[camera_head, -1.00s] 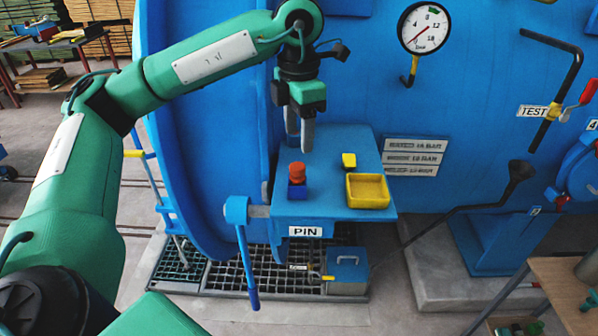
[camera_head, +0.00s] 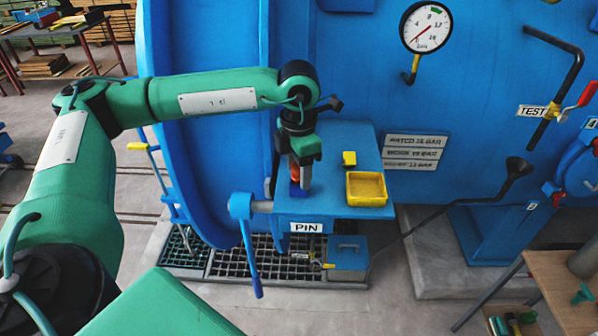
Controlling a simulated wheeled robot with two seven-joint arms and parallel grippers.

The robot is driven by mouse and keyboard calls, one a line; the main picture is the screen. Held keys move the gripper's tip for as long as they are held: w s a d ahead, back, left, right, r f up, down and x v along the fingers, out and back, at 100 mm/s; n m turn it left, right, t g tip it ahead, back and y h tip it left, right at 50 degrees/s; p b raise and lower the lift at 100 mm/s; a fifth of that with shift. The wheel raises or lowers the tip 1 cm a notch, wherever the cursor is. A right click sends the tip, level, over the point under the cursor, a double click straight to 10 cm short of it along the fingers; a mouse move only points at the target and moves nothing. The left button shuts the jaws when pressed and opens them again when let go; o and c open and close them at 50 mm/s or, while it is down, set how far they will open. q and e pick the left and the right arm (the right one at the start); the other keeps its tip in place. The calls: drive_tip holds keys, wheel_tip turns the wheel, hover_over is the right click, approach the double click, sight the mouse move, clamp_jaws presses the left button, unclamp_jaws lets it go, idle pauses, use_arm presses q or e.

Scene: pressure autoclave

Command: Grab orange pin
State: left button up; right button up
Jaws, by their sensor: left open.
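The orange pin (camera_head: 294,170) stands in a small blue holder (camera_head: 295,190) on the left part of the blue shelf marked PIN. My left gripper (camera_head: 300,186) points straight down over the shelf, its grey fingers open and lowered to the pin. The pin shows beside and partly behind the fingers, so much of it is hidden. I cannot tell whether the fingers touch it. My right gripper is not in view.
A blue lever (camera_head: 249,250) hangs at the shelf's left edge. The big blue vessel wall (camera_head: 345,60) rises behind.

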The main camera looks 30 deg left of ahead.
use_arm(q)
drive_tip(key=c, duration=1.1)
drive_tip(key=shift+o, duration=0.2)
drive_tip(key=shift+r, duration=0.15)
